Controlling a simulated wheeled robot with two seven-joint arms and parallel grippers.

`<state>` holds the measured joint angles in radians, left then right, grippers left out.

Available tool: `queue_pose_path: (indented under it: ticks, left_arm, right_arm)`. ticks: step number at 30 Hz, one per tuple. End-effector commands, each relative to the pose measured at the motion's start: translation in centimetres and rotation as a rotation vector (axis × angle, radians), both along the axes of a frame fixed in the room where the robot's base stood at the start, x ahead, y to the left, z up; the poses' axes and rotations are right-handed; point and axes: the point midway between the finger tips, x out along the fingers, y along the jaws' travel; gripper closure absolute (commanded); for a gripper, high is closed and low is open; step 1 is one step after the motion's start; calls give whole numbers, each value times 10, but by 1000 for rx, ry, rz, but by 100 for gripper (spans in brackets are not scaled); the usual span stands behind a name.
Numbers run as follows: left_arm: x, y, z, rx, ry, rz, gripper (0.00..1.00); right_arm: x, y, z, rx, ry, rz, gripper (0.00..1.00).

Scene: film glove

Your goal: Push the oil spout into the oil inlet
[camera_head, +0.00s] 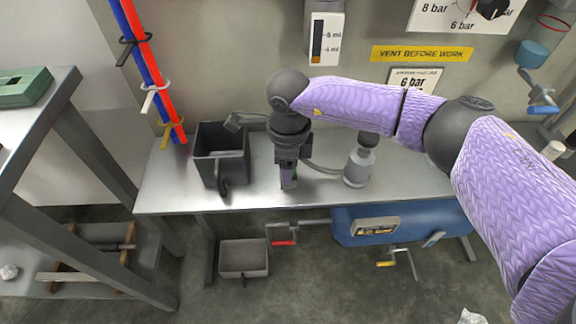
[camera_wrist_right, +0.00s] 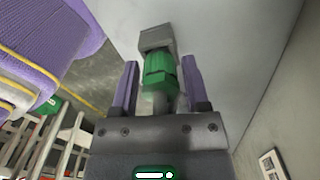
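My right gripper (camera_head: 289,178) points down over the bench beside the grey oil can (camera_head: 357,168). In the right wrist view its two purple fingers (camera_wrist_right: 158,88) stand on either side of a green part (camera_wrist_right: 160,72) with a grey block (camera_wrist_right: 157,39) at its far end. Thin gaps seem to show beside the green part, so I cannot tell whether the fingers touch it. A thin grey tube (camera_head: 325,170) runs from beside the gripper toward the can. I cannot make out the oil inlet; the gripper hides much of that area. My left gripper is out of view.
A dark open bin (camera_head: 221,138) stands left of the gripper on the grey bench (camera_head: 410,178). A grey tube with a block (camera_head: 233,122) reaches over it. Red and blue pipes (camera_head: 147,70) rise at left. The bench's right part is clear. A blue tank (camera_head: 400,223) lies below.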

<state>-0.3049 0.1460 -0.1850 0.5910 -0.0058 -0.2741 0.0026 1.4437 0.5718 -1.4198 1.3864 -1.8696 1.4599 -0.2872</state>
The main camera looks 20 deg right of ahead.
Motion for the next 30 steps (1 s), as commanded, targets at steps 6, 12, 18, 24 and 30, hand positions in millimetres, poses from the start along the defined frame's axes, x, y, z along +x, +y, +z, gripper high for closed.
queue_pose_path:
  ticks: [6, 12, 18, 24, 30]
  left_arm:
    - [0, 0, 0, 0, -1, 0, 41]
    - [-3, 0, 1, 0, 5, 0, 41]
    - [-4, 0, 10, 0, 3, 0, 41]
    - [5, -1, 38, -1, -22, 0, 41]
    - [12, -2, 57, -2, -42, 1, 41]
  right_arm:
    - [0, 0, 0, 0, 0, 0, 90]
    - [0, 0, 0, 0, 0, 0, 100]
    - [0, 0, 15, 1, -5, 0, 100]
    - [0, 0, 73, 1, -7, 0, 100]
    - [-2, 1, 113, 2, -5, 50, 100]
